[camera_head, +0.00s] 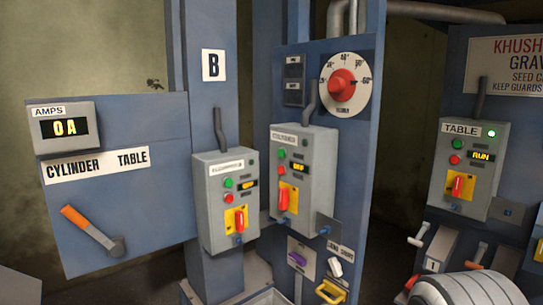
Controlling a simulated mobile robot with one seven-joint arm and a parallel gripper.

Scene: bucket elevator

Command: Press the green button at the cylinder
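A grey control box (305,170) with a small label that seems to read CYLINDER is fixed to the blue panel in the middle. Its green button (281,153) is at the upper left of the box face, above a red button (281,170). A small display (298,167) beside them shows amber text that looks like OFF. A red switch handle on a yellow plate (286,198) is below. The lamp at the box's upper right looks dark. My gripper is not in view.
A similar box (213,225) stands close on the left. The TABLE box (490,150) at right has a lit green lamp and reads RUN. A red dial (341,85) is above. An orange-handled lever (75,218) sits left, below an ammeter reading 0A (65,127).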

